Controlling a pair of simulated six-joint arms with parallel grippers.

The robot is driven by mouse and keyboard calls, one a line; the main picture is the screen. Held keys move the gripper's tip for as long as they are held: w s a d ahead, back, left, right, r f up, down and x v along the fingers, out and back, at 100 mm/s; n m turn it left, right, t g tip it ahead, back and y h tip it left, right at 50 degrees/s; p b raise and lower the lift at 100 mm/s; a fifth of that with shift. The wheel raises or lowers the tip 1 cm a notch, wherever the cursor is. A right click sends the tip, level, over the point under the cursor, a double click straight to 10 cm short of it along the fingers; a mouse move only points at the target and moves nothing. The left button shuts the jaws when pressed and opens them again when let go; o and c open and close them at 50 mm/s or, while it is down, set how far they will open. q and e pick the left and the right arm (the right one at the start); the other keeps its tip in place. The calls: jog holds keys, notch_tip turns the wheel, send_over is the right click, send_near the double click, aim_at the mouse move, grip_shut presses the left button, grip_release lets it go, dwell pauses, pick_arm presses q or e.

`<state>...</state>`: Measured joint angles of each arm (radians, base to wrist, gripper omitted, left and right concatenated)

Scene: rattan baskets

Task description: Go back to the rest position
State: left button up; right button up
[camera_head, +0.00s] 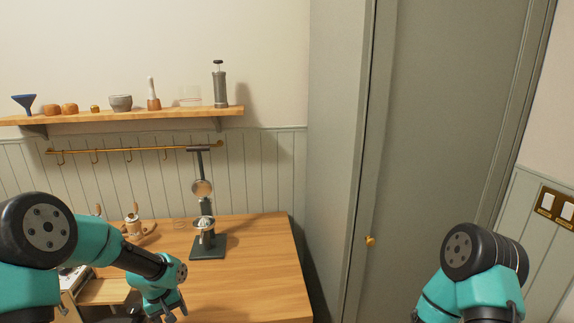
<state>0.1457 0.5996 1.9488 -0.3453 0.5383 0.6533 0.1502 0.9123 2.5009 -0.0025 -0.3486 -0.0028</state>
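My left arm comes in from the left and bends down over the wooden counter (262,285). The end of my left gripper (169,312) is at the bottom edge of the view, in front of the counter. It is small and partly cut off, so its opening is unclear. My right arm stands at the lower right, in front of the grey-green cabinet (440,130), folded downward. My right gripper is out of the picture. No rattan basket shows.
A dark stand (208,250) with a round metal piece stands on the counter. Wooden-handled tools (135,225) lie left of it. A wall shelf (130,116) holds a blue funnel (24,102), a grey bowl (121,103) and a tall grinder (219,88). The counter's right part is clear.

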pick_arm(q)
jog(key=s+d+f+m, duration=0.1)
jog(key=s+d+f, duration=0.3)
jog(key=s+f, duration=0.2)
jog(key=s+d+f+m+h, duration=0.1)
jog(key=s+d+f, duration=0.3)
jog(key=s, duration=0.4)
jog(key=s+d+f+m, duration=0.2)
jog(key=s+d+f, duration=0.2)
jog(key=s+f, duration=0.3)
jog(key=shift+s+d+f+h, duration=0.35)
jog(key=shift+s+h, duration=0.05)
jog(key=shift+s, duration=0.05)
